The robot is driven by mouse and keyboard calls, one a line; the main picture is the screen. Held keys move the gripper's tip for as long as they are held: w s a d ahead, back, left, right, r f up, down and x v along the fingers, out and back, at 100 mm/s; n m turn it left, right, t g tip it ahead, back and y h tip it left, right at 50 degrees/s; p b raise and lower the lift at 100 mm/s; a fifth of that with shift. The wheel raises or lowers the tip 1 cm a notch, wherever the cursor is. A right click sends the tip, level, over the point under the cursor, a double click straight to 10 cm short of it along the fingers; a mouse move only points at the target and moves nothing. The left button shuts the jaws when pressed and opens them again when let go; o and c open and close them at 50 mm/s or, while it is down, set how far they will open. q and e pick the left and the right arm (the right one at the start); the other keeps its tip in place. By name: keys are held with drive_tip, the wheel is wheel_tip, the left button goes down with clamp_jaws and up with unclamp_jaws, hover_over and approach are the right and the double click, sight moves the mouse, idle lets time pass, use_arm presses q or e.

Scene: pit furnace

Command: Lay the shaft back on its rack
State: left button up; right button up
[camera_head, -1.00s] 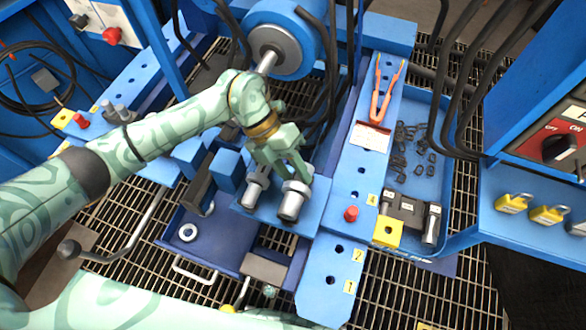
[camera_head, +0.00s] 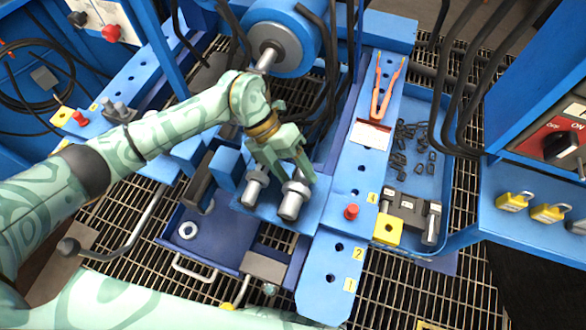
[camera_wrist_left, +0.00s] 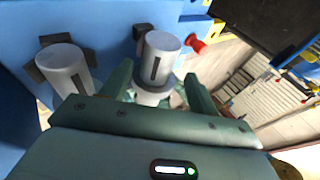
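Two short grey steel shafts stand side by side on a blue block. The nearer shaft (camera_head: 291,205) is below my left gripper (camera_head: 290,172); the other shaft (camera_head: 254,190) is to its left. In the left wrist view, the gripper's fingers (camera_wrist_left: 158,88) are open on either side of one slotted shaft (camera_wrist_left: 160,58), with a gap showing on the right. The other shaft (camera_wrist_left: 66,68) stands outside the fingers, by dark brackets. I cannot tell which part is the rack. My right gripper is not in view.
A blue rail with numbered holes (camera_head: 322,275) runs to the right, with a red knob (camera_head: 351,211) on it. A blue tray (camera_head: 421,172) holds dark small parts. A blue drawer (camera_head: 222,258) with a ring (camera_head: 187,231) lies in front. A large blue cylinder (camera_head: 288,38) is behind.

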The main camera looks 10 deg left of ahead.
use_arm(q)
drive_tip(key=shift+f, duration=0.15)
drive_tip(key=p+v, duration=0.4)
drive_tip(key=v, duration=1.2)
drive_tip(key=shift+r, duration=0.25)
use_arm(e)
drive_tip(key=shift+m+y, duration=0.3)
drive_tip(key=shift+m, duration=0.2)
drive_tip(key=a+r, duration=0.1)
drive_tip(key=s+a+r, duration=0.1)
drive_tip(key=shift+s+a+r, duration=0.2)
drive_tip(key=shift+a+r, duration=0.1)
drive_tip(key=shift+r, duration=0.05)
use_arm(q)
drive_tip(key=shift+w, duration=0.1)
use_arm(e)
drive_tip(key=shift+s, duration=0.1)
